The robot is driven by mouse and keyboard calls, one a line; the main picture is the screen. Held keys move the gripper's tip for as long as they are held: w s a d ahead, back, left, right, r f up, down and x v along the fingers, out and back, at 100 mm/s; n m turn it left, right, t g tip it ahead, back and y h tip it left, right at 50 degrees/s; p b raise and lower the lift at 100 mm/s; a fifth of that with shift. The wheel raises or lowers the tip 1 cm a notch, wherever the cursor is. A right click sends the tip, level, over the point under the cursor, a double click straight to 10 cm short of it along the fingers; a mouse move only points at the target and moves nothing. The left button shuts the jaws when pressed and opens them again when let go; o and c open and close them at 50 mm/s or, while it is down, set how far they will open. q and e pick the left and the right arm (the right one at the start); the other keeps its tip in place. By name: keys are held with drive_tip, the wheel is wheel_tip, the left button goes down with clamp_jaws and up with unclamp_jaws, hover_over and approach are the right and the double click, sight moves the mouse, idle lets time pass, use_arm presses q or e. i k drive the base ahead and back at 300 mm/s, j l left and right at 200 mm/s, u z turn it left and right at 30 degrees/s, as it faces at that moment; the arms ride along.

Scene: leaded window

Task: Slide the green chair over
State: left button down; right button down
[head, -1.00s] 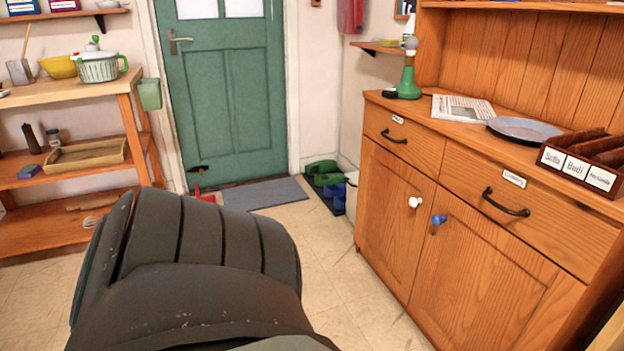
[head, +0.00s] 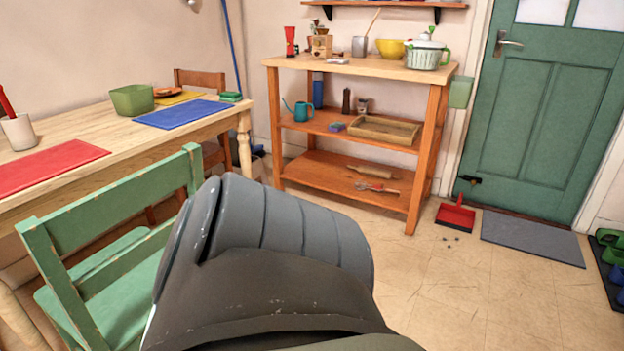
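The green chair (head: 118,205) stands at the lower left of the head view, at the near side of the wooden table. Its painted wooden back faces me and its seat (head: 125,292) shows below the rails. A large dark grey rounded part of my own body fills the lower middle and covers the chair's right part. Neither of my grippers is in view.
The table (head: 150,140) holds a red mat (head: 45,168), a blue mat (head: 182,113) and a green bowl (head: 132,99). A brown chair (head: 205,85) is behind it. A wooden shelf (head: 420,160) stands beyond.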

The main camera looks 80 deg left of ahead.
sight(103, 302)
drive_tip(key=u, duration=3.7)
drive_tip(key=l+u, duration=0.1)
drive_tip(key=u, duration=0.2)
drive_tip(key=i, duration=0.05)
